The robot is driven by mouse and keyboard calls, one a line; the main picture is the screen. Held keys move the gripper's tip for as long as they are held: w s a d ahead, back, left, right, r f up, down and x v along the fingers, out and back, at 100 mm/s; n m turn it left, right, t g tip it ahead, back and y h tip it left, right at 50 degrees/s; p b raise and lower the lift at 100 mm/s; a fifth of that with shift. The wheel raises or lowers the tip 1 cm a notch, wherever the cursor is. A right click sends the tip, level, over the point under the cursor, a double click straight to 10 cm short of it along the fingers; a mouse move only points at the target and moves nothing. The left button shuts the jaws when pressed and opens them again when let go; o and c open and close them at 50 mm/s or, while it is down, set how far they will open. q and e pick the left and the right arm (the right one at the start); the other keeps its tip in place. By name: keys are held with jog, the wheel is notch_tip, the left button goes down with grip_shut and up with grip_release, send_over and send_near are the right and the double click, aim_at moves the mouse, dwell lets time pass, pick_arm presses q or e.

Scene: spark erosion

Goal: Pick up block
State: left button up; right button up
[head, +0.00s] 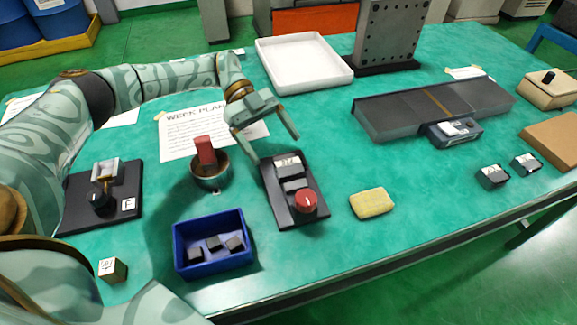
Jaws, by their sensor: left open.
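The task does not single out one block among those in view. My left gripper (277,149) is open over the back end of a black fixture with a red knob (306,201). A dark, labelled block (288,163) sits on this fixture, just below and between the fingers; I cannot tell if they touch it. A small labelled block (112,269) stands at the front left. Several dark blocks (213,243) lie in a blue bin (213,266). Two grey blocks (493,176) (526,163) stand at the right. My right gripper is not in view.
A round cup (211,179) with a red piece stands left of the fixture. Another black fixture (130,206) is at left, a yellow sponge (372,203) at right. A white tray (303,82), a perforated metal plate (390,30) and a long dark slab (385,116) are farther back.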

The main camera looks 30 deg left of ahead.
aim_at(287, 165)
pick_arm(q)
jog(key=x, duration=0.5)
jog(key=shift+s+d+f, duration=0.1)
jog(key=shift+s+d, duration=0.05)
jog(key=shift+s, duration=0.05)
jog(key=c, duration=1.4)
